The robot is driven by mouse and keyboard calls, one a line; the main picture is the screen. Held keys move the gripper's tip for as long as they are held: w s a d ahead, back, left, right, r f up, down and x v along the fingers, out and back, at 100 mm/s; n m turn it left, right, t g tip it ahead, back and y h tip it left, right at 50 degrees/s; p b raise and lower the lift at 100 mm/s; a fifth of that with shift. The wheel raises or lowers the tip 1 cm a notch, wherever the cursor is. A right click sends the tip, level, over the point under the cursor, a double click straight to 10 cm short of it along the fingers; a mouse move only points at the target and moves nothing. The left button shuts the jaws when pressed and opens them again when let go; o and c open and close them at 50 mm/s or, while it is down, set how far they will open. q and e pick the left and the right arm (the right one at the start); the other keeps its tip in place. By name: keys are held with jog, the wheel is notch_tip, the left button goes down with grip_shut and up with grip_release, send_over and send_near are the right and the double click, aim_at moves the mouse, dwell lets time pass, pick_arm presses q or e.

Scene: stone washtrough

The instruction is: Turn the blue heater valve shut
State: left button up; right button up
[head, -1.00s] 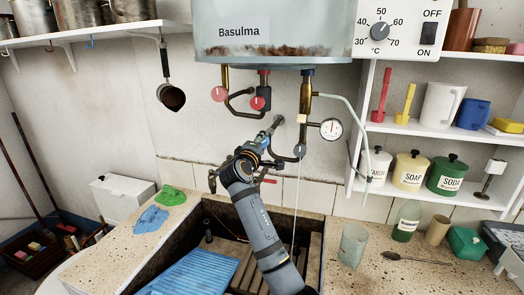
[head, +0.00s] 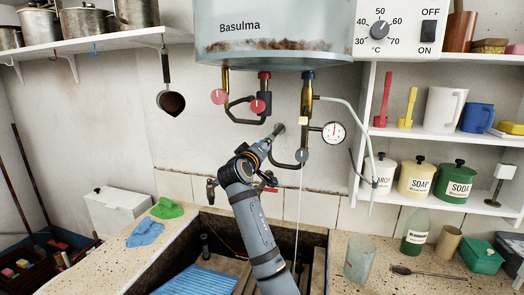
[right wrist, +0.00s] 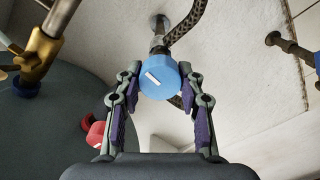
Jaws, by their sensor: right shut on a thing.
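The blue valve knob (right wrist: 160,78) shows in the right wrist view, a round cap with a white line slanting down to the right. The fingers of my right gripper (right wrist: 160,88) are on both sides of it and are shut on it. In the head view my right arm reaches up from the bottom to the piping under the heater tank (head: 290,25), and its gripper (head: 268,144) hides the blue knob. My left gripper is not in view.
Two red valves (head: 219,97) (head: 258,106) hang left of the gripper. A round gauge (head: 334,132) and thin hose (head: 350,115) are to the right. A tap (head: 211,190) and the stone trough (head: 185,235) lie below. Shelves with canisters (head: 417,178) stand at the right.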

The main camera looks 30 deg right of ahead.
jog(key=shift+r, duration=0.45)
jog(key=o, duration=1.2)
jog(key=shift+d+f, duration=0.1)
jog(key=shift+f, duration=0.2)
jog(key=v, duration=0.7)
jog(key=shift+s+a, duration=0.2)
